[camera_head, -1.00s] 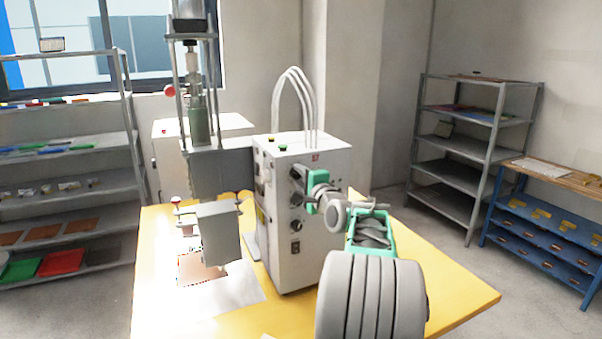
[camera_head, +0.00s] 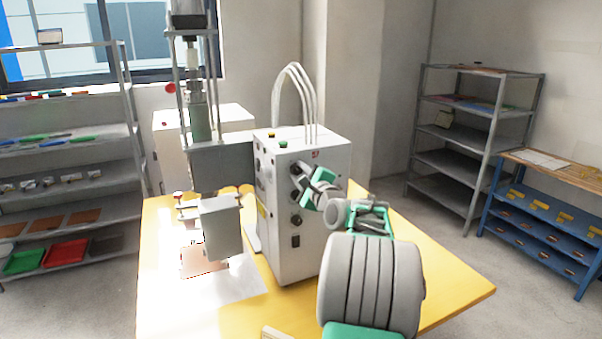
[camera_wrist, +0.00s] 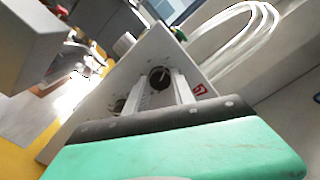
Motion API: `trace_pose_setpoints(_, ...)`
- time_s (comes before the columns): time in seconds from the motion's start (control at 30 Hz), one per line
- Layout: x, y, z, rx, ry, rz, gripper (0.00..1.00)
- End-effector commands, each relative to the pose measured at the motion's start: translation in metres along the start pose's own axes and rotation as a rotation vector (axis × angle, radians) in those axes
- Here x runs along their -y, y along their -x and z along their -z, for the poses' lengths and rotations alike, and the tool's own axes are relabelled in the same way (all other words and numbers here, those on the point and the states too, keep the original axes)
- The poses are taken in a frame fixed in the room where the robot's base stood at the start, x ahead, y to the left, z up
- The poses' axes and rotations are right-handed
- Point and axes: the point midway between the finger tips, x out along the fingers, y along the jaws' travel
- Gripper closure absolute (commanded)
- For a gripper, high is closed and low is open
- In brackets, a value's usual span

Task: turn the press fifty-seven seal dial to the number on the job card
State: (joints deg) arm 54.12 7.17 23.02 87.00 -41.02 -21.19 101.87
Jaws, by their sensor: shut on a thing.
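The press control box (camera_head: 310,235) is a pale upright cabinet on the yellow table. A red label reading 57 (camera_wrist: 200,91) is on its panel. My gripper (camera_head: 299,181), grey and green, reaches the panel's upper part, tilted. In the wrist view, its two pale fingers (camera_wrist: 161,80) are shut on a dark round dial (camera_wrist: 158,77), one on each side. The dial's pointer and number marks are too small to read. In the head view my gripper hides this dial. I cannot make out a job card with a readable number.
A second knob (camera_wrist: 118,105) sits close beside the held dial. A lower knob (camera_head: 296,221) and a black switch (camera_head: 295,240) are below on the panel. The press head (camera_head: 221,228) stands left of the box. The yellow table (camera_head: 450,291) is bare at right.

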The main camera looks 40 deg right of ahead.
Motion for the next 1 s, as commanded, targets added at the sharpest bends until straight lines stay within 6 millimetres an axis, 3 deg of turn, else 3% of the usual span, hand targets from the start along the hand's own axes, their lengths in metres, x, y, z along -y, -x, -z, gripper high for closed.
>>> trace_pose_setpoints(0.23, -0.001, 0.000, 0.001, -0.002, -0.001, -0.002, 1.00)
trace_pose_setpoints(0.27, -0.001, 0.000, 0.001, -0.002, -0.001, -0.002, 0.68)
trace_pose_setpoints(0.5, -0.001, 0.000, 0.000, -0.001, 0.000, -0.001, 0.49)
trace_pose_setpoints(0.77, -0.001, 0.002, 0.000, 0.000, 0.001, 0.000, 0.49)
trace_pose_setpoints(0.87, -0.001, 0.013, 0.001, -0.001, 0.001, 0.001, 0.49)
trace_pose_setpoints(1.0, -0.001, 0.043, 0.002, -0.002, 0.003, 0.004, 0.49)
